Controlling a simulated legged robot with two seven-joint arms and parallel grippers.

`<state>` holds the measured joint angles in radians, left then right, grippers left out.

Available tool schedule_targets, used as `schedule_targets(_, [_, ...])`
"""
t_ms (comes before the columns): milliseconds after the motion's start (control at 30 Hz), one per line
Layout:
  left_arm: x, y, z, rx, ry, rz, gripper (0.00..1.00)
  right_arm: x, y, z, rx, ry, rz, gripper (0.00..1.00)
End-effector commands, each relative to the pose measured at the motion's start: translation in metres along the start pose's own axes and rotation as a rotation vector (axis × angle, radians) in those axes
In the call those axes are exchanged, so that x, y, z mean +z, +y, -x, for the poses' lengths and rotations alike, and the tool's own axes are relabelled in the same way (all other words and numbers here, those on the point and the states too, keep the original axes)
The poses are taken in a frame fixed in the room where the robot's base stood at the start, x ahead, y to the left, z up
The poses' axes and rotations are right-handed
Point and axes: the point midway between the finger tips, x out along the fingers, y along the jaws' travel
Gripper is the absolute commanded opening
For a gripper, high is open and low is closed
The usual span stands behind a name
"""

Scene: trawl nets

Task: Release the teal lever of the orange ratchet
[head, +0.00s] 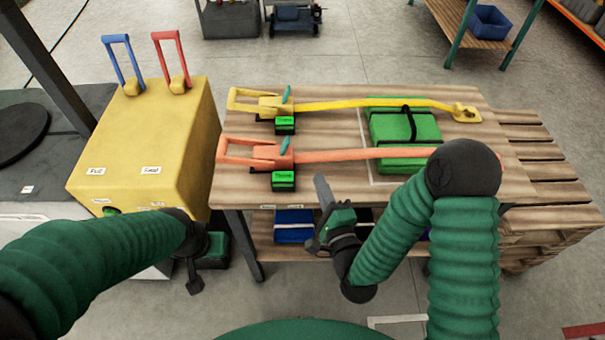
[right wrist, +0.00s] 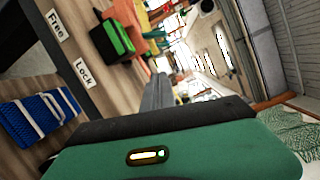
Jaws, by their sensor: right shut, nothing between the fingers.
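The orange ratchet (head: 255,153) lies on the wooden table, its handle frame to the left and its orange strap running right. Its small teal lever (head: 285,145) stands up at the ratchet's right end. My right gripper (head: 319,183) is shut and empty, in front of and right of the ratchet, apart from it. In the right wrist view its fingers (right wrist: 158,95) point toward the table top; the green block (right wrist: 112,40) and part of the orange ratchet (right wrist: 124,14) show at top. My left gripper (head: 193,278) hangs low left of the table; its jaws are unclear.
A yellow ratchet (head: 262,103) with its own teal lever (head: 287,94) lies behind the orange one. A strapped green case (head: 388,128) lies at the right. A yellow box (head: 150,135) with blue and red handles stands left. Labels Free and Lock (right wrist: 83,72) are on the table edge.

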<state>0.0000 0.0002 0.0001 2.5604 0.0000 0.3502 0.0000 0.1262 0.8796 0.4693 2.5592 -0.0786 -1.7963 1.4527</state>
Motion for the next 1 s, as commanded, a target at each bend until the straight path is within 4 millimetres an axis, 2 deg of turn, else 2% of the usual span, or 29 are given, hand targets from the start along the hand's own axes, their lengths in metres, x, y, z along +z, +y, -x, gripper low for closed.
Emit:
schedule_targets(33, [0.002,0.000,-0.011,0.000,0.001,0.000,0.00,-0.003,0.007,0.002,-0.033,0.005,-0.051,0.00])
schedule_targets(67, [0.003,0.000,-0.013,0.000,0.001,0.000,0.00,-0.003,0.006,0.004,-0.051,0.008,-0.075,0.00])
schedule_targets(200, [0.002,0.000,-0.012,0.000,0.001,0.000,0.00,-0.002,-0.001,0.005,-0.088,0.010,-0.122,0.00])
schedule_targets(433, [0.002,0.000,-0.011,0.000,0.001,0.000,0.00,-0.002,-0.002,0.005,-0.087,0.009,-0.119,0.00])
schedule_targets(567, [0.003,0.000,-0.015,0.000,0.001,0.000,0.00,-0.003,-0.002,-0.003,-0.089,0.009,-0.117,0.00])
schedule_targets(667, [0.004,0.000,-0.021,0.000,0.001,0.000,0.00,-0.003,-0.003,-0.018,-0.092,0.008,-0.116,0.00])
schedule_targets(1000, [0.004,0.000,-0.020,0.000,0.001,0.000,0.00,-0.004,-0.010,-0.092,-0.089,0.009,-0.115,0.00])
